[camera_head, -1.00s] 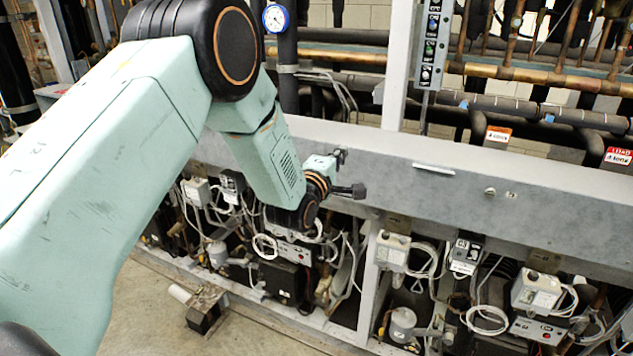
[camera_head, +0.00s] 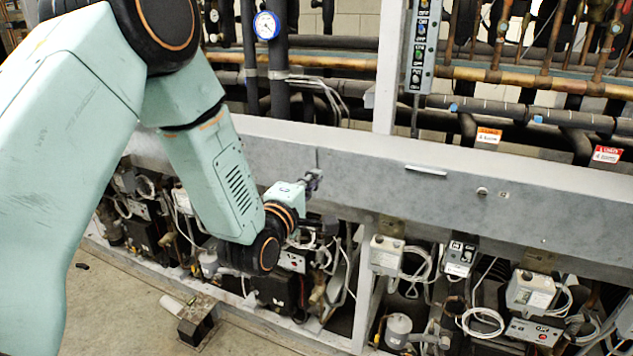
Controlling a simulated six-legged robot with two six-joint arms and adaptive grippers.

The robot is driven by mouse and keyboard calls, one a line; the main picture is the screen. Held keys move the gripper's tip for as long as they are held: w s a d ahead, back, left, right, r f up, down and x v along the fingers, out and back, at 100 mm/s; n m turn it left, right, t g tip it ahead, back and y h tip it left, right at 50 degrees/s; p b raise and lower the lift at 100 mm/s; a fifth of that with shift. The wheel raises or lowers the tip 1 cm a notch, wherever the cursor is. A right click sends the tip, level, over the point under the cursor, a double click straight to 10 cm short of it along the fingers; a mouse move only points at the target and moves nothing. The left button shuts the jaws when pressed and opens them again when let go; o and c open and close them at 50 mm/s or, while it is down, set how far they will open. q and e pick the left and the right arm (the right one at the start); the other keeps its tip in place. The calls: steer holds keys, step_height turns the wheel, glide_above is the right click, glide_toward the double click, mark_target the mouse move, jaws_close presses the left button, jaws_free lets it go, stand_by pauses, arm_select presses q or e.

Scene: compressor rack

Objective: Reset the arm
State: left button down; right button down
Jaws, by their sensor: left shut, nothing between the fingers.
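My left arm comes in from the left, pale green with black joints, and reaches down to the right. My left gripper (camera_head: 314,180) is small and dark at the end of the wrist, in front of the grey beam (camera_head: 400,178) of the compressor rack. Its fingers are shut and I see nothing held. I cannot tell whether it touches the beam. My right gripper is not in view.
Below the beam are control boxes (camera_head: 530,292), cables and compressors. Above it run pipes, a round gauge (camera_head: 266,25) and a switch panel (camera_head: 421,45) on a post.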

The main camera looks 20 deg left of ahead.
arm_select(q)
steer(key=shift+s+d+r, duration=0.1)
steer(key=shift+s, duration=0.05)
steer(key=s+d+f+m+g+b, duration=0.1)
steer(key=s+f+m+g+b, duration=0.2)
steer(key=s+f+m+g, duration=0.75)
steer(key=s+d+f+m+t+b, duration=0.1)
steer(key=s+d+f+m+b, duration=0.3)
steer(key=f, duration=1.3)
steer(key=s+f+m+g+b, duration=0.1)
steer(key=s+f+g+b, duration=0.3)
steer(key=s+f, duration=0.7)
steer(key=s+a+f+m+g+b, duration=0.1)
steer(key=s+f+g+b, duration=0.3)
steer(key=s+f, duration=0.6)
steer(key=s+m, duration=0.1)
steer(key=s, duration=0.5)
steer(key=shift+s+a+f+g, duration=0.15)
steer(key=shift+f+g, duration=0.2)
steer(key=shift+f, duration=0.05)
